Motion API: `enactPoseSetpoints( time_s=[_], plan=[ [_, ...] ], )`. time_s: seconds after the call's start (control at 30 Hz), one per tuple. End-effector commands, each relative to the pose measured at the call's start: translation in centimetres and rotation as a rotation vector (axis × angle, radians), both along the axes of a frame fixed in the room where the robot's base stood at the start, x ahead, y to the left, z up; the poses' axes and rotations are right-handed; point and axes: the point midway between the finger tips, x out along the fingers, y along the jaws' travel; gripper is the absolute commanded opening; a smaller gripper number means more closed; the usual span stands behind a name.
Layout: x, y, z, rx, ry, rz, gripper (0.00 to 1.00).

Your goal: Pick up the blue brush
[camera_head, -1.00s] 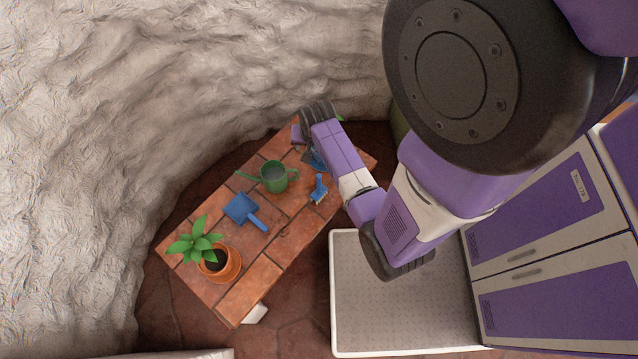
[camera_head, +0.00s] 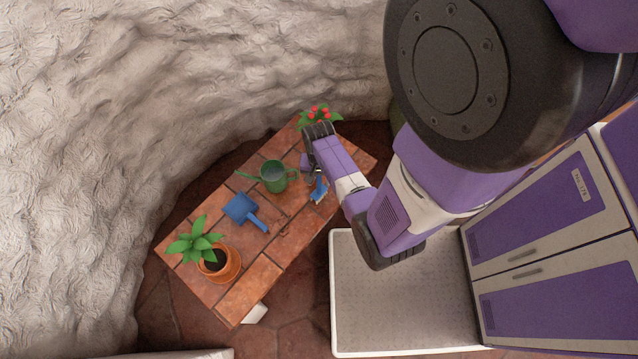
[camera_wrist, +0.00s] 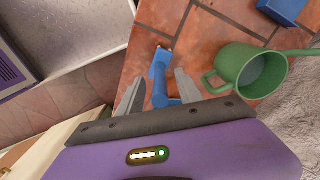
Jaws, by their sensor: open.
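The blue brush (camera_head: 319,191) lies on the brick-tiled counter, near its right edge and right of the green watering can. In the wrist view the blue brush (camera_wrist: 160,75) lies between the two grey fingers of my gripper (camera_wrist: 160,82), with its handle toward the palm and its head pointing away. My gripper is open, with a finger on either side of the brush and a gap visible on each side. Another bit of blue shows beside the handle, partly behind the right finger; I cannot tell what it is. In the head view my arm hides part of this area.
The green watering can (camera_head: 272,176) stands close left of the brush; it also shows in the wrist view (camera_wrist: 247,72). A blue dustpan (camera_head: 240,209) and a potted plant (camera_head: 219,265) are farther left. A red-flowered plant (camera_head: 320,115) is at the far end.

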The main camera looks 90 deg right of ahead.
Motion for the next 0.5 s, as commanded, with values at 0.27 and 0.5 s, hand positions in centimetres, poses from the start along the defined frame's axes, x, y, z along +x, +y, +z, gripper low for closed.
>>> enactPoseSetpoints(
  time_s=[0.27,0.5],
  plan=[
    [0.0,-0.02,-1.74,-0.001,0.0,0.001,0.42],
    [0.01,-0.02,-1.7,-0.001,0.0,0.001,0.25]
  ],
)
